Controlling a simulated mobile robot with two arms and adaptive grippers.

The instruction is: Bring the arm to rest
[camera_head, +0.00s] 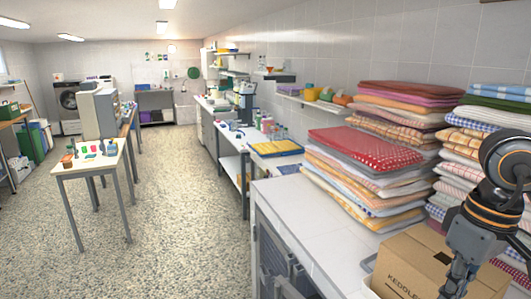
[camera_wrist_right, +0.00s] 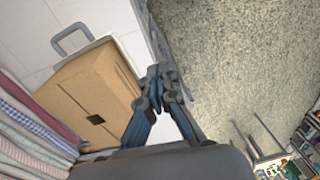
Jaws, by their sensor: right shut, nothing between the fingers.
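My right arm comes in at the right edge of the head view, and my right gripper (camera_head: 455,280) hangs down in front of a cardboard box. In the right wrist view the gripper (camera_wrist_right: 158,78) has its two fingers brought together at the tips with nothing between them. My left gripper is not in view.
Tall stacks of folded towels (camera_head: 370,160) stand behind the box. A grey handle (camera_wrist_right: 68,38) shows beside the box. The worktop left of the towels is mostly bare. A small table (camera_head: 92,165) stands across the open speckled floor (camera_head: 180,220).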

